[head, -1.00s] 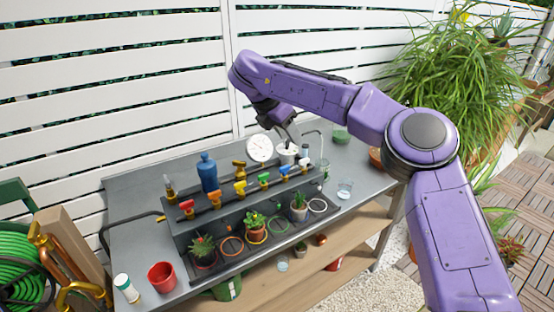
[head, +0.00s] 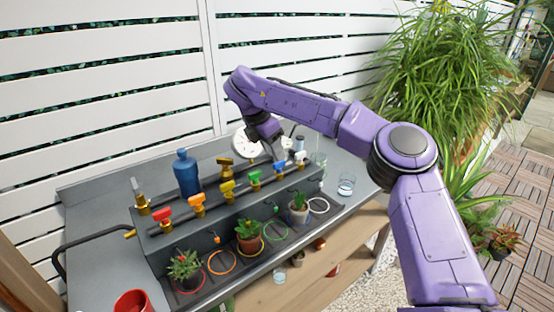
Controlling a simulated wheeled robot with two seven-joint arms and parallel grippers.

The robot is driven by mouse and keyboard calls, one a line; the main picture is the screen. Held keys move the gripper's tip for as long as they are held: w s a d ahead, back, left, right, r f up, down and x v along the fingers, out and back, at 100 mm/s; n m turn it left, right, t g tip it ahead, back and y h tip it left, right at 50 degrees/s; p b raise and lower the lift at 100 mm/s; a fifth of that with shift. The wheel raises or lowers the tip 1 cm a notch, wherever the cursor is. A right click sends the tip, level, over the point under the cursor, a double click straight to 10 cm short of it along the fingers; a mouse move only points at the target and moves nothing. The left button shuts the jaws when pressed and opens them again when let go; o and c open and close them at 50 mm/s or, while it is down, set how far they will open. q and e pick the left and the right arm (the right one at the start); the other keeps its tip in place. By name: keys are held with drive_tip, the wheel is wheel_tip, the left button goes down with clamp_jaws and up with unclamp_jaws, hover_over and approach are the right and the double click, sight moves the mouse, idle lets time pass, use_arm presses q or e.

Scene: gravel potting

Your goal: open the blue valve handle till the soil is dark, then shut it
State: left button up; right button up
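The blue valve handle (head: 279,167) is on the row of coloured valves, between the green and white handles. My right gripper (head: 279,151) points down just above and behind it; contact and the finger gap are too small to make out. A grey pot with a small plant (head: 298,211) stands in front of the blue valve, on the bench's lower ledge. Its soil is too small and shaded to judge. My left gripper is out of view.
Red (head: 162,214), orange (head: 196,199), yellow (head: 227,187), green (head: 254,177) and white (head: 300,158) handles share the rail. A blue bottle (head: 187,174) and a round dial (head: 244,141) stand behind. A glass (head: 346,184) stands at right.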

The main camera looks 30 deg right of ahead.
sight(279, 167)
drive_tip(key=x, duration=0.4)
drive_tip(key=shift+w+f, duration=0.1)
clamp_jaws()
